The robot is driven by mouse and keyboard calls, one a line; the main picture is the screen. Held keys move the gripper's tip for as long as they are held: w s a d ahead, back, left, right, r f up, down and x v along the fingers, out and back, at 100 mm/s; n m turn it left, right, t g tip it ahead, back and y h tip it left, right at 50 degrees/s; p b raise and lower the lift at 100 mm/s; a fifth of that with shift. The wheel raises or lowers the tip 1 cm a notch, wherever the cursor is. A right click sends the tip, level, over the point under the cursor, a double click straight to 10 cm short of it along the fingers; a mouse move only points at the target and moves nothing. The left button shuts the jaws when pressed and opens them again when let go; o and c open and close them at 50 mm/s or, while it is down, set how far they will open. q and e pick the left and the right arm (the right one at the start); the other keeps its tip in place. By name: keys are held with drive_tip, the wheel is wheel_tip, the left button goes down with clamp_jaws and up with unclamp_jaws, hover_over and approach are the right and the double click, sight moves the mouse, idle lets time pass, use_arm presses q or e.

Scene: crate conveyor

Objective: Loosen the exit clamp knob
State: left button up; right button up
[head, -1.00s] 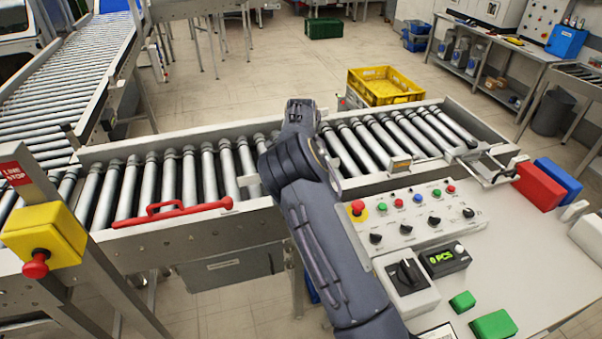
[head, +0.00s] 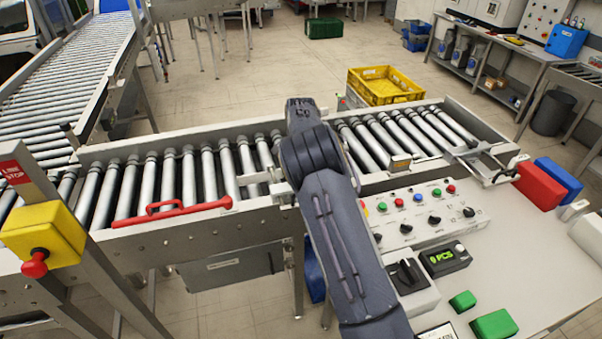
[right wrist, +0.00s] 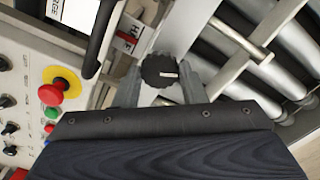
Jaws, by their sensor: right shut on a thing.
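The exit clamp knob (right wrist: 160,70) is black and lobed with a pale mark line. It shows in the upper middle of the right wrist view. My right gripper (right wrist: 160,88) has one grey finger on each side of it and is shut on it. In the head view my right arm hides the knob and the gripper. A metal bracket (head: 280,188) shows at the conveyor's near rail, just left of the arm. My left gripper is in neither view.
The control panel (head: 445,226) stands right of my arm. Its red emergency button (right wrist: 50,94) on yellow sits left of the gripper in the right wrist view. A red handle bar (head: 160,215) lies along the near rail. The conveyor rollers (head: 195,178) are empty.

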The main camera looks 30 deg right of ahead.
drive_tip(key=n, duration=0.6)
drive_tip(key=shift+r, duration=0.1)
drive_tip(key=n, duration=0.7)
idle(0.4)
drive_tip(key=o, duration=1)
drive_tip(key=shift+r, duration=0.1)
